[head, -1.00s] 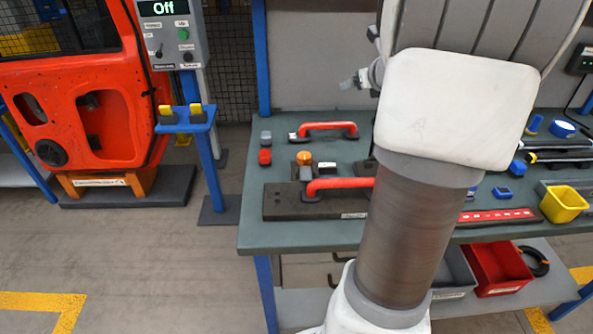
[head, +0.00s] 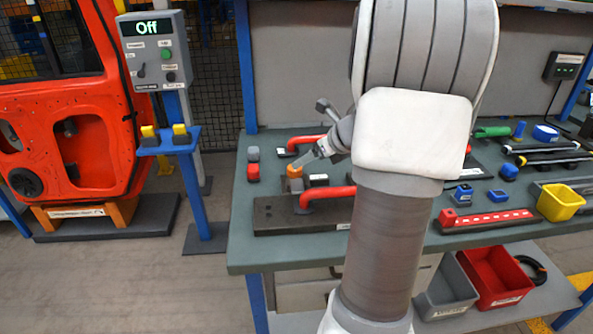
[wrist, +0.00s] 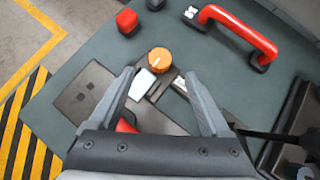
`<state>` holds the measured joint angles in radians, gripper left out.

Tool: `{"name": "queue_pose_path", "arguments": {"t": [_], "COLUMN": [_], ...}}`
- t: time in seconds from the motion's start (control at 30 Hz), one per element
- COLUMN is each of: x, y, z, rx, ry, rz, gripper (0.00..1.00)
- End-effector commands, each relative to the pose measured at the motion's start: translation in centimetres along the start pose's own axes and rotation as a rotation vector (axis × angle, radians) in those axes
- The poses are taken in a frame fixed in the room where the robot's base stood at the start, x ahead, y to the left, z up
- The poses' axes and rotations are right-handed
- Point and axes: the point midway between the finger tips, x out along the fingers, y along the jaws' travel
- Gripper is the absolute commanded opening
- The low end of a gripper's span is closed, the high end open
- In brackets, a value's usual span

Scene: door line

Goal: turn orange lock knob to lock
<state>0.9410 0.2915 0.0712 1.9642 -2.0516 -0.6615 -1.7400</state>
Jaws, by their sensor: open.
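The orange lock knob (wrist: 159,59) is round, with a pale line mark on its top. In the wrist view it lies just beyond and between the fingertips of my gripper (wrist: 160,75), which is open and empty. I cannot tell whether a finger touches the knob.
A red handle (wrist: 240,32) stands behind the knob, and another red handle (head: 325,196) is on the dark plate. Red (wrist: 127,21) and grey (head: 253,153) blocks lie to the left. A yellow bin (head: 560,202) stands at the bench's right.

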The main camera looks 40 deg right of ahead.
Motion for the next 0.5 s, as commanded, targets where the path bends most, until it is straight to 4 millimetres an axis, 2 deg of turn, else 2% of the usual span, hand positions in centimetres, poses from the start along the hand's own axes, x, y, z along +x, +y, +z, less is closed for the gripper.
{"name": "queue_pose_path", "arguments": {"t": [0.03, 0.2, 0.33, 0.5], "x": [1.4, 4.8, 6.6, 7.8], "y": [0.0, 0.0, 0.0, 0.0], "z": [-0.2, -0.1, -0.1, 0.0], "rx": [-0.001, 0.000, 0.000, 0.000], "ry": [0.001, 0.000, 0.000, 0.000], "rz": [0.002, 0.001, 0.000, -0.001], "gripper": [0.81, 0.81, 0.81, 0.81]}}
